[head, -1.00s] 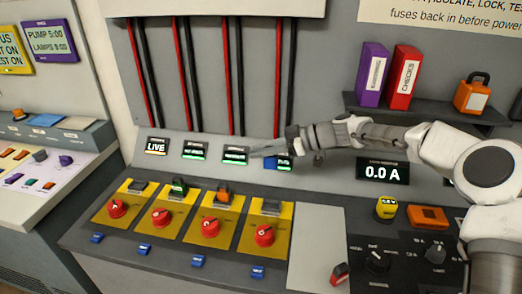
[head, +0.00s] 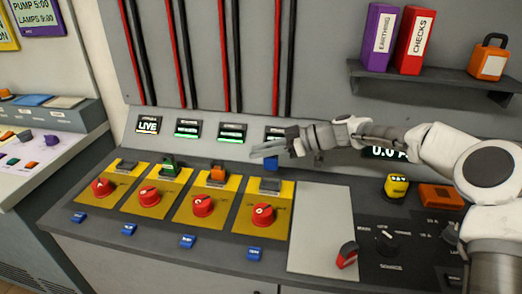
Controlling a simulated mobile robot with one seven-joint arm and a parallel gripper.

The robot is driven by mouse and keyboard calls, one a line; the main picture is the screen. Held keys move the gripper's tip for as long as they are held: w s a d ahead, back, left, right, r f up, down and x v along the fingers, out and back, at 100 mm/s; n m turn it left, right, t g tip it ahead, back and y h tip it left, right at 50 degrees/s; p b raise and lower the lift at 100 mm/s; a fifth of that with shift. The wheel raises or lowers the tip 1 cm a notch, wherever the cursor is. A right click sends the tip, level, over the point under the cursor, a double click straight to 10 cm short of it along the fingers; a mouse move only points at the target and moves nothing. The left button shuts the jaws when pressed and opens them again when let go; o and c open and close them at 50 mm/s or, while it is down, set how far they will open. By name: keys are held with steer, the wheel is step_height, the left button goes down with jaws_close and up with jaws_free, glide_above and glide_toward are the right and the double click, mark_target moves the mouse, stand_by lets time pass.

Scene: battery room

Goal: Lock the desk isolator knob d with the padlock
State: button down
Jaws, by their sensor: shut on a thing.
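Several red isolator knobs on yellow plates line the desk. I take the rightmost one as knob d (head: 263,215); a grey hasp block (head: 271,187) sits at the top of its plate, with no padlock seen on it. My gripper (head: 268,153) reaches in from the right, above and behind that plate. It is shut on a small blue padlock (head: 271,163), which hangs below the fingers, apart from the knob. The padlock's shackle is largely hidden by the fingers.
A green padlock (head: 170,168) and an orange padlock (head: 218,172) sit at two other plates. Status displays (head: 232,133) line the panel behind. A shelf (head: 430,84) holds binders and another orange padlock (head: 490,58).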

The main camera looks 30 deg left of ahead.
mark_target(269, 168)
steer(key=shift+f+b, duration=0.6)
steer(key=shift+f, duration=2.15)
steer(key=shift+b, duration=1.1)
steer(key=shift+f+b, duration=0.55)
steer(key=shift+b, duration=0.05)
steer(key=c, duration=1)
jaws_free()
steer(key=shift+d, duration=0.1)
steer(key=v, duration=1.1)
steer(key=shift+r, duration=0.1)
